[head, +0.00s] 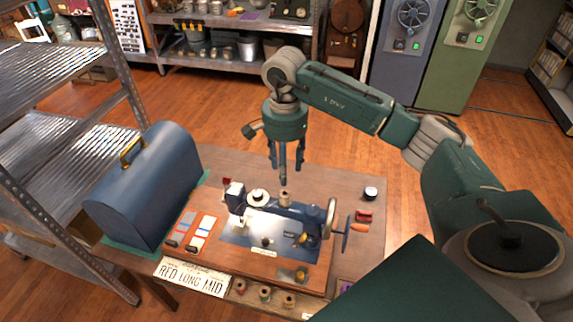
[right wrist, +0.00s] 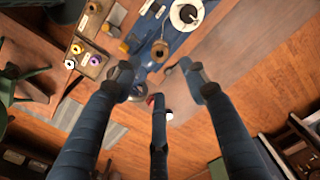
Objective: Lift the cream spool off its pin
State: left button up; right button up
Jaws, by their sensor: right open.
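A dark blue sewing machine (head: 290,222) stands on the wooden table. A wide, pale cream-white round piece with a dark centre (head: 258,196) sits on top of it, and it also shows in the right wrist view (right wrist: 187,14). A small tan spool-like piece (head: 284,197) stands upright beside it, also seen in the right wrist view (right wrist: 160,51). I cannot tell for sure which of the two is the cream spool; the pin is hidden. My right gripper (head: 286,178) is open and empty, pointing down above the tan piece, apart from it. My left gripper is out of view.
A domed blue case (head: 150,185) stands at the table's left. Several spools (head: 264,293) sit in a tray at the front edge, near a white plate (head: 191,277). The table behind the machine is mostly clear.

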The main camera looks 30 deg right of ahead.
aim_at(285, 191)
notch_tip(285, 191, down, 6)
jog(key=b, duration=0.2)
jog(key=shift+a+r+b, duration=0.1)
jog(key=shift+r+b, duration=0.1)
jog(key=shift+b, duration=0.2)
notch_tip(285, 191, down, 4)
jog(key=b, duration=0.3)
jog(key=shift+f+b, duration=0.2)
jog(key=shift+b, duration=0.15)
jog(key=c, duration=0.8)
jog(key=shift+r, duration=0.2)
